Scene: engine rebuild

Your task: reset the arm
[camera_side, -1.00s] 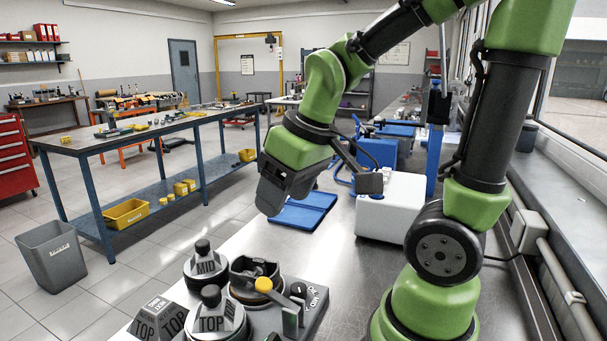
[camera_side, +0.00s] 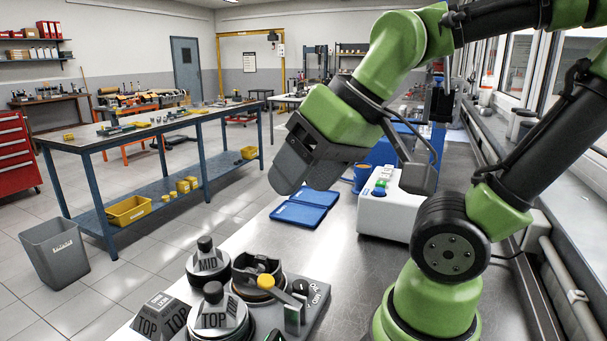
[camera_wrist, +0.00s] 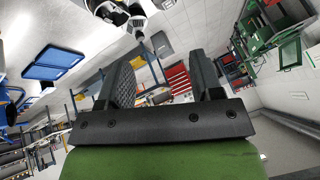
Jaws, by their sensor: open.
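My gripper (camera_side: 287,172) hangs in the air above the metal workbench (camera_side: 340,270), tilted down to the left in the side view. In the wrist view my gripper (camera_wrist: 165,80) has its two dark fingers spread apart with nothing between them.
A white box with a green button (camera_side: 385,212) stands on the bench below my forearm. A blue folder (camera_side: 306,208) lies beside it. A blue-legged worktable (camera_side: 150,130), a grey bin (camera_side: 54,252) and a red tool cabinet (camera_side: 14,150) stand to the left. Windows line the right.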

